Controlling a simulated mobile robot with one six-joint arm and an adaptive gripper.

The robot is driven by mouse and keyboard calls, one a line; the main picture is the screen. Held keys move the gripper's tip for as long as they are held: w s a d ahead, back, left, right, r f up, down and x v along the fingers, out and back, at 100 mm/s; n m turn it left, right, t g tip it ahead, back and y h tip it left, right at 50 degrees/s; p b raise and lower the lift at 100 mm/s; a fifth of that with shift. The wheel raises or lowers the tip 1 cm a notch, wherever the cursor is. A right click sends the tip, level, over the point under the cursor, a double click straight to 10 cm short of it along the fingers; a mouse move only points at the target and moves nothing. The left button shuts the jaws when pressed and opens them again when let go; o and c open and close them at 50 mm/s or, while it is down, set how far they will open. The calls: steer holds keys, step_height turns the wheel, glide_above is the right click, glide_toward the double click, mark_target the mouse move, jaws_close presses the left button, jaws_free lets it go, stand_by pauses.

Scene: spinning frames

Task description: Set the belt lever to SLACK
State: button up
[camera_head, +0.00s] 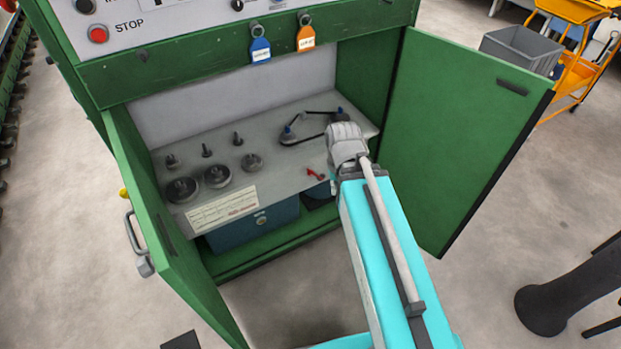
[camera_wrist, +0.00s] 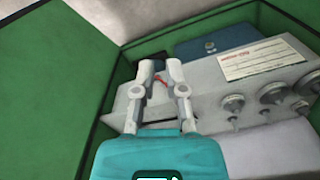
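The belt lever (camera_head: 315,174) is a small red handle on the grey panel inside the open green cabinet, near the panel's front edge. In the wrist view a bit of red (camera_wrist: 161,80) shows between my gripper's fingers. My gripper (camera_wrist: 159,66) is open, its two fingers apart with a gap around the red piece; I cannot tell whether they touch it. In the head view my gripper (camera_head: 346,143) is over the panel's right side, up and right of the lever. A black belt (camera_head: 310,113) runs around two blue-topped pulleys behind it. No SLACK marking is readable.
Several dark wheels and pegs (camera_head: 217,177) stand on the panel's left, by a printed label (camera_head: 223,210). A blue box (camera_head: 255,222) sits below. Open green doors flank the cabinet, left (camera_head: 165,230) and right (camera_head: 460,130). Blue and orange tags (camera_head: 306,38) hang above.

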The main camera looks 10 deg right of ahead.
steer(key=w+d+f+t+h+b, duration=0.1)
steer(key=w+f+b, duration=0.1)
steer(key=f+b, duration=0.2)
steer(key=w+f+h+b, duration=0.1)
steer(key=w+f+b, duration=0.1)
steer(key=f+b, duration=0.1)
steer(key=w+d+f+n+t+h+b, duration=0.1)
steer(key=w+f+h+b, duration=0.1)
steer(key=f+b, duration=0.2)
steer(key=shift+d+f+t+b, duration=0.3)
steer(key=shift+d+b, duration=0.05)
steer(key=shift+b, duration=0.6)
jaws_close()
steer(key=w+f+n+t+h+b, duration=0.25)
steer(key=w+f+b, duration=0.5)
steer(key=b, duration=0.65)
steer(key=w+a+f+n+t+b, duration=0.5)
steer(key=f+b, duration=0.4)
steer(key=b, duration=0.6)
steer(key=w+a+f+n+t+b, duration=0.5)
steer(key=a+f+n+t+b, duration=0.2)
steer(key=b, duration=0.9)
steer(key=shift+a+f+t, duration=0.45)
steer(key=shift+a+f, duration=0.75)
steer(key=shift+f, duration=0.2)
steer(key=shift+w, duration=0.2)
